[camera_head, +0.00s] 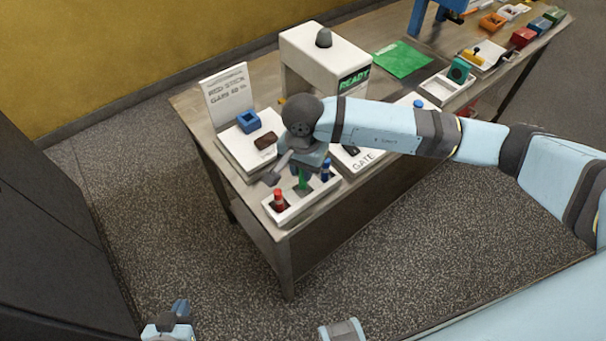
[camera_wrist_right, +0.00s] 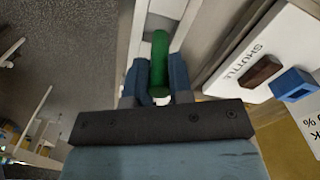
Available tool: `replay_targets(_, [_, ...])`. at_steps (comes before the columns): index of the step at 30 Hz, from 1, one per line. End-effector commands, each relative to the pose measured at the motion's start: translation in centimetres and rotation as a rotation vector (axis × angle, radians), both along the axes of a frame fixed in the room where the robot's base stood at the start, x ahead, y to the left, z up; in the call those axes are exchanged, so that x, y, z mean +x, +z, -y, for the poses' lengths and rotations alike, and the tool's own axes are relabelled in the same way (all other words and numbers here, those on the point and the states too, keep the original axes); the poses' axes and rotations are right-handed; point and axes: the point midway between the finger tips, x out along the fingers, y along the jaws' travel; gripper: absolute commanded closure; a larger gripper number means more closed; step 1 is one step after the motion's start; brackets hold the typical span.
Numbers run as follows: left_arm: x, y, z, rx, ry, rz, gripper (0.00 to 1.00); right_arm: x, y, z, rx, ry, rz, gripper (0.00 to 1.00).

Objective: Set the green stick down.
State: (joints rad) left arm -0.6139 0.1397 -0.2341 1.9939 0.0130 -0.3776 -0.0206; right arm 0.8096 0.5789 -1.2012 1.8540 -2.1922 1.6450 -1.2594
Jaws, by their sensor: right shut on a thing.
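The green stick (camera_head: 302,182) stands upright between the fingers of my right gripper (camera_head: 304,168), at the white stick tray (camera_head: 297,213) on the table's near corner. A red stick (camera_head: 279,202) stands in the tray on one side and a blue stick (camera_head: 325,170) on the other. In the right wrist view the green stick (camera_wrist_right: 160,62) is held between both fingers of the right gripper (camera_wrist_right: 157,85). I cannot tell whether its lower end touches the tray floor. My left gripper (camera_head: 177,315) is low at the bottom left, away from the table; its opening is unclear.
Behind the tray, a white plate (camera_head: 232,158) carries a blue block (camera_head: 248,121) and a brown bar (camera_head: 265,142). A sign (camera_head: 228,95) and a white READY machine (camera_head: 310,55) stand behind. A GATE tray lies to the right, partly under my arm.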

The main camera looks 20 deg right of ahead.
Motion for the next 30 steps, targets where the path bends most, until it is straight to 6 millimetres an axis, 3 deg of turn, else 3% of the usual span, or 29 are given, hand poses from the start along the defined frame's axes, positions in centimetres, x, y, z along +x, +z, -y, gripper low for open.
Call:
replay_targets(6, [0.0,0.5,0.0,-0.001,-0.001,0.000,1.00,-0.1,-3.1,0.0,0.000,-0.001,-0.003,1.00])
replay_targets(18, [0.0,-0.1,0.1,-0.001,-0.001,0.000,1.00,0.0,-3.8,0.0,0.000,0.000,0.000,1.00])
replay_targets(19, [0.0,0.0,0.1,0.000,-0.001,-0.001,1.00,0.0,-3.7,0.0,-0.001,0.000,-0.001,0.75])
replay_targets(22, [-0.1,0.0,0.1,0.000,-0.001,-0.002,1.00,0.0,-3.6,0.0,-0.001,0.000,-0.001,0.54])
replay_targets(30, [-0.1,0.1,0.1,0.000,-0.001,-0.002,1.00,0.0,-3.5,0.0,-0.001,0.000,-0.001,0.54])
